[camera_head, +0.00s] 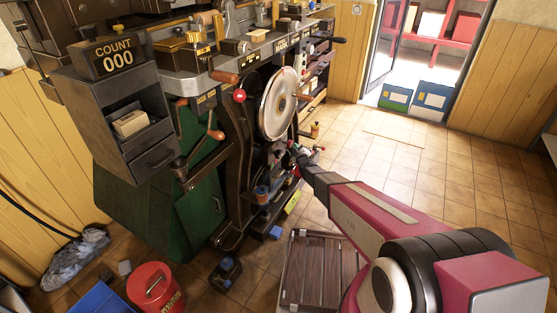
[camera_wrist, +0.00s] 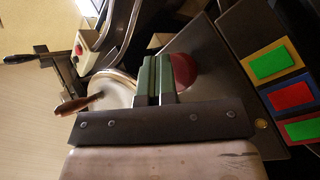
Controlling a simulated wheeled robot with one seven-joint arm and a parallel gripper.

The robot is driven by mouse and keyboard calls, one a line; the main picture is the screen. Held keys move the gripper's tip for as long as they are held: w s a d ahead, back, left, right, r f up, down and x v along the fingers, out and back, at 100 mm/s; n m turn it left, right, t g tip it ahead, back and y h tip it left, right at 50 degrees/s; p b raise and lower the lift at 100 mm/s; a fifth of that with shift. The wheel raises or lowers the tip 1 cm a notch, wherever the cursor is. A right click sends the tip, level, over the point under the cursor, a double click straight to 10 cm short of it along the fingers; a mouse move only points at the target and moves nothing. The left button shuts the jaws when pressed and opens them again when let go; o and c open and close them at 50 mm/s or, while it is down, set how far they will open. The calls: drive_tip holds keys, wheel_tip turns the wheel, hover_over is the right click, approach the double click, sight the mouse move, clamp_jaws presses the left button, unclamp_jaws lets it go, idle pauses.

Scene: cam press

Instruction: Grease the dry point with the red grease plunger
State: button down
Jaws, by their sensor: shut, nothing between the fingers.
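My gripper (camera_wrist: 157,82) is shut and empty in the wrist view, its two green finger pads together. A dark red round thing (camera_wrist: 185,70) shows just beyond and right of the fingers, partly hidden by them, against a dark panel (camera_wrist: 215,75). I cannot tell if it is the red grease plunger or if the fingers touch it. In the head view my arm reaches to the lower part of the press (camera_head: 221,150), below a large pale wheel (camera_head: 278,104); the gripper is small and dark there. I cannot make out the dry point.
Green, red and green tiles (camera_wrist: 292,97) sit on the panel right of the fingers. A wheel with a wooden handle (camera_wrist: 80,104) is at left. In the head view a red bucket (camera_head: 156,287) and a slatted crate (camera_head: 290,265) stand on the floor. The tiled floor at right is clear.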

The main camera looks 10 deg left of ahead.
drive_tip(key=shift+w+a, duration=0.2)
drive_tip(key=shift+a, duration=0.45)
idle(0.6)
drive_tip(key=shift+s+d, duration=0.35)
drive_tip(key=shift+d, duration=0.6)
drive_tip(key=shift+s+d, duration=0.3)
drive_tip(key=shift+d, duration=0.6)
drive_tip(key=shift+d, duration=0.1)
drive_tip(key=shift+s+d, duration=0.35)
drive_tip(key=shift+d, duration=0.55)
drive_tip(key=shift+s+d, duration=0.35)
drive_tip(key=shift+d, duration=0.6)
drive_tip(key=shift+s+d, duration=0.35)
drive_tip(key=shift+d, duration=0.55)
